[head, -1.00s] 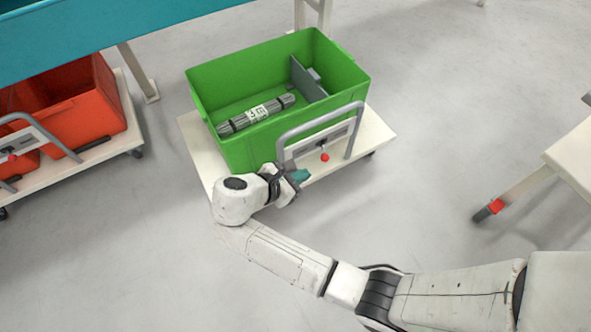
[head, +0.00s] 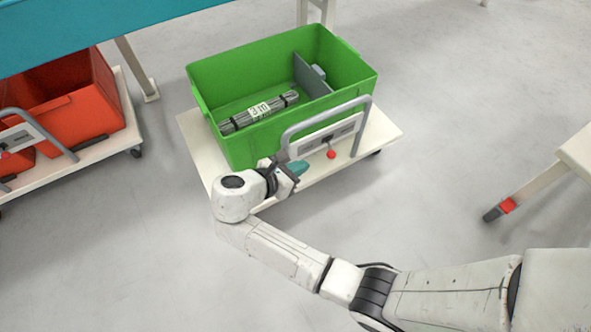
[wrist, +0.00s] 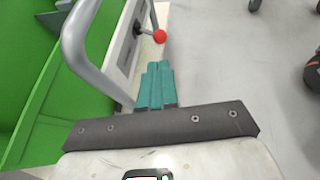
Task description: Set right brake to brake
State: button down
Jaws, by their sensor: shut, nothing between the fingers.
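The right cart is a pale flat trolley (head: 372,143) with a green crate on it and a grey tubular handle (head: 284,140). A panel on the handle carries the brake lever, which ends in a red knob (head: 331,155). In the wrist view the red knob (wrist: 159,36) is beyond my fingertips, and the dark lever stem (wrist: 141,31) runs from it to the panel. My gripper (head: 303,167) is shut and empty, with teal fingers (wrist: 157,83). It is left of the knob, beside the handle, and apart from the knob.
A second cart with a red crate (head: 92,117) stands at left under a teal table (head: 90,32). A white frame (head: 540,178) is at right. Floor between is clear.

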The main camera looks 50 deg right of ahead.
aim_at(330, 155)
jog(key=b+x, duration=0.4)
jog(key=x, duration=0.5)
jog(key=shift+f, duration=0.2)
jog(key=shift+d+f+b, duration=0.1)
jog(key=shift+d+b, duration=0.3)
jog(key=shift+d, duration=0.1)
jog(key=shift+s+d+r+n+p, duration=0.1)
jog(key=shift+s+r+n+p, duration=0.15)
jog(key=shift+p, duration=0.55)
